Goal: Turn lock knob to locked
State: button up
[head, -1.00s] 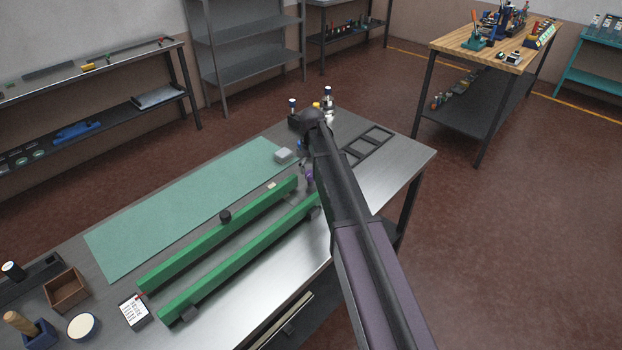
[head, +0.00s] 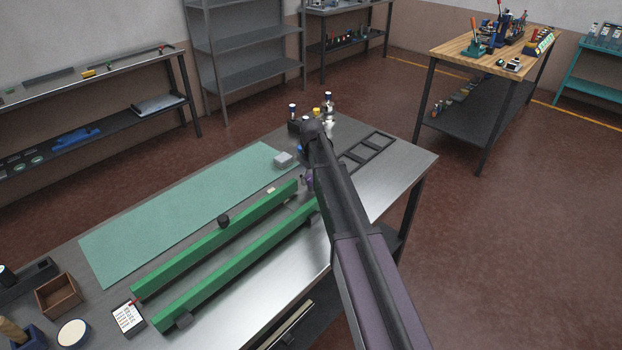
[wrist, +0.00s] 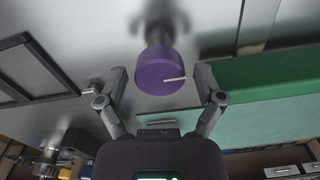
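The lock knob (wrist: 164,71) is a round purple knob with a white line on its face, on a grey metal stem. In the wrist view the line runs nearly level, from the middle to the right edge. My gripper (wrist: 161,76) is open, with one finger on each side of the knob and gaps visible between. In the head view a small purple patch of the knob (head: 309,182) shows beside my arm, which hides most of my gripper.
Two green rails (head: 208,244) lie on the metal workbench (head: 262,290), beside a green mat (head: 180,210). A black slotted frame (head: 366,152) lies at the bench's right end. Small bottles (head: 327,103) stand at the far end. A grey block (head: 283,160) sits near the mat.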

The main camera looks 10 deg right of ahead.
jog(key=c, duration=0.7)
jog(key=shift+m, duration=0.4)
jog(key=m, duration=0.8)
jog(key=shift+m, duration=0.3)
jog(key=m, duration=0.4)
jog(key=shift+m, duration=0.3)
jog(key=shift+s+m, duration=0.1)
jog(key=shift+m, duration=1.9)
